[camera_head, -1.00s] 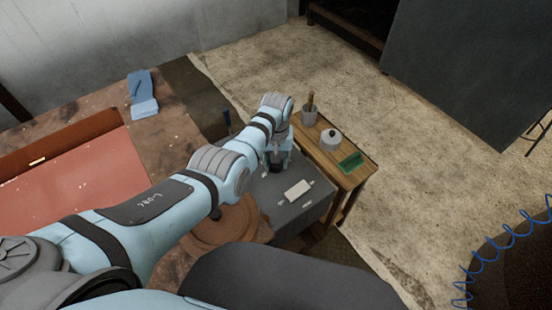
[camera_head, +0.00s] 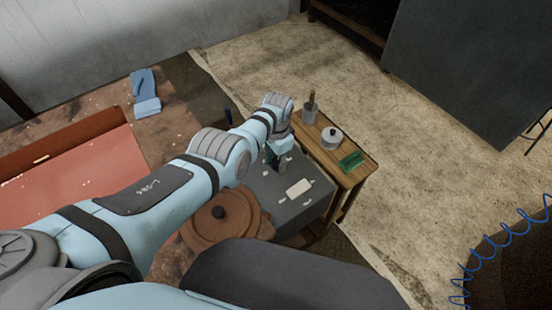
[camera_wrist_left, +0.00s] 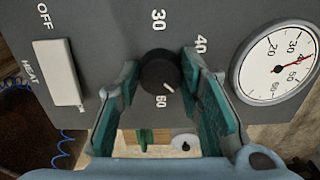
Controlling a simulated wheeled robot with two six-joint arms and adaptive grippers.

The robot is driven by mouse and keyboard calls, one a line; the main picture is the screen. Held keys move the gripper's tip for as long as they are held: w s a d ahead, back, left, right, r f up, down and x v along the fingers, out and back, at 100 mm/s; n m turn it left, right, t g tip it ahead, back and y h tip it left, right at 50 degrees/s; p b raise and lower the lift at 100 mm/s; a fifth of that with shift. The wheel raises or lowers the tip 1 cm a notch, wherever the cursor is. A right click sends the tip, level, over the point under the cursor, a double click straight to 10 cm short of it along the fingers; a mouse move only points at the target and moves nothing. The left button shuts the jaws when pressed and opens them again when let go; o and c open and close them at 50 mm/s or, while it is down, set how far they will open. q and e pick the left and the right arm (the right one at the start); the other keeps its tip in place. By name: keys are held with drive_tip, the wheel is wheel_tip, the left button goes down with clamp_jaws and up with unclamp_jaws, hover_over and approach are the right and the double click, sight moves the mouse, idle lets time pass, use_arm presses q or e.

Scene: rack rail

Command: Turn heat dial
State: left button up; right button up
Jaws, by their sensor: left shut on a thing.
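The heat dial (camera_wrist_left: 158,72) is a round black knob with a white pointer line on the grey control box (camera_head: 318,203). In the left wrist view the pointer is aimed down and slightly right, near the printed 60; 30 and 40 are printed above and right. My left gripper (camera_wrist_left: 160,75) has its teal finger pads on both sides of the dial and is shut on it. In the head view the left gripper (camera_head: 275,156) is over the box's far end and hides the dial. My right gripper is not in view.
A white switch plate (camera_wrist_left: 62,72) marked OFF and HEAT and a round gauge (camera_wrist_left: 274,62) with a red needle flank the dial. A wooden side table (camera_head: 348,178) beyond holds a cup (camera_head: 309,117), a lidded pot (camera_head: 331,138) and a green object (camera_head: 351,161). A brown round lid (camera_head: 215,228) lies nearby.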

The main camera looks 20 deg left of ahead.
sight(278, 162)
use_arm(q)
drive_tip(key=m, duration=0.4)
drive_tip(key=shift+f+m, duration=0.1)
drive_tip(key=shift+m, duration=0.2)
drive_tip(key=shift+d+m, duration=0.1)
drive_tip(key=shift+m, duration=1.9)
drive_tip(key=shift+f, duration=0.1)
drive_tip(key=o, duration=1.2)
drive_tip(key=shift+w, duration=0.15)
drive_tip(key=shift+w+r, duration=0.1)
drive_tip(key=shift+r, duration=0.5)
wheel_tip(278, 162, up, 11)
drive_tip(key=shift+f, duration=0.1)
